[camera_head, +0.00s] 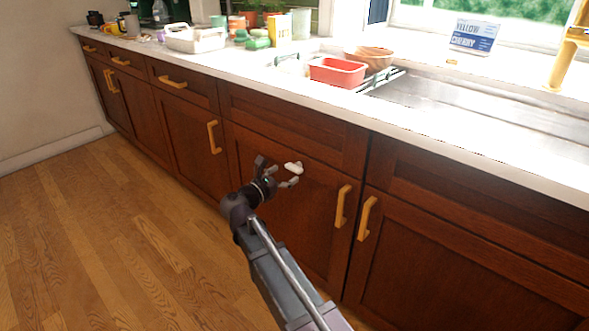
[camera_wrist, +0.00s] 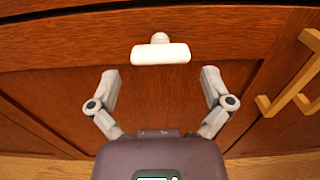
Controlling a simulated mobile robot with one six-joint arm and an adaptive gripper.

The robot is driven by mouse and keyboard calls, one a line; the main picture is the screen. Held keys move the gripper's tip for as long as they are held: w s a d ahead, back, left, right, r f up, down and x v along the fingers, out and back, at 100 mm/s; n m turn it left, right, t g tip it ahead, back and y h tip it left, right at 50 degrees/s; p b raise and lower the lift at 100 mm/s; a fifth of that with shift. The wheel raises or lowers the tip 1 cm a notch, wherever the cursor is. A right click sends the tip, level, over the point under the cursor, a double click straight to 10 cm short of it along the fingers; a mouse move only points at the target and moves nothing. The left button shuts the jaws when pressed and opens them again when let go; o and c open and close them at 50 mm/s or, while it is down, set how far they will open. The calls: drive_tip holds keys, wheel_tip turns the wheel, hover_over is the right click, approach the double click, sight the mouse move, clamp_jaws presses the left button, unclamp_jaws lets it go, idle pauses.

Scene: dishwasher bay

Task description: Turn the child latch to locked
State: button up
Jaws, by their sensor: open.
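The child latch is a small white piece with a round knob and a wider bar (camera_wrist: 160,54) on the dark wood cabinet front. In the wrist view the bar lies level, with the knob above its middle. In the head view the latch (camera_head: 293,168) shows small beside my gripper. My gripper (camera_head: 276,172) is open and empty in front of the cabinet door. In the wrist view its two fingers (camera_wrist: 160,82) are spread wide, with the latch just beyond their tips and between their lines. I see no contact. I cannot read a locked or unlocked mark.
Yellow handles (camera_head: 341,206) stick out from the cabinet doors right of the latch; they also show at the right of the wrist view (camera_wrist: 292,90). The white counter (camera_head: 430,125) overhangs above, holding a red basin (camera_head: 337,72). The wood floor (camera_head: 130,220) is clear at left.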

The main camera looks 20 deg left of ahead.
sight(291, 170)
drive_tip(key=shift+x, duration=1.9)
drive_tip(key=c, duration=0.9)
